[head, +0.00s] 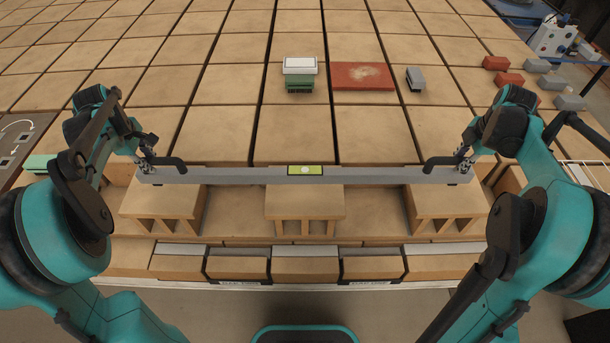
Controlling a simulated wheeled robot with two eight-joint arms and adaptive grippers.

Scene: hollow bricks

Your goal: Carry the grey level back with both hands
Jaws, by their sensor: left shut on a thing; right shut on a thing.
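The grey level (240,176) is a long, straight bar with a yellow-green vial window (305,170) at its middle. It lies across the picture in the head view, roughly horizontal, at the tops of three hollow bricks. I cannot tell whether it touches them. My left gripper (148,166) is shut on the level near its left end, by a black handle. My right gripper (460,163) is shut on it near its right end, by another black handle. The fingertips are small and partly hidden.
Hollow bricks (305,203) stand in a row under the level. Behind lies a wide surface of tan blocks with a green-and-white block (299,75), a red plate (362,76) and a small grey block (415,78). Red and grey pieces (509,79) lie at the far right.

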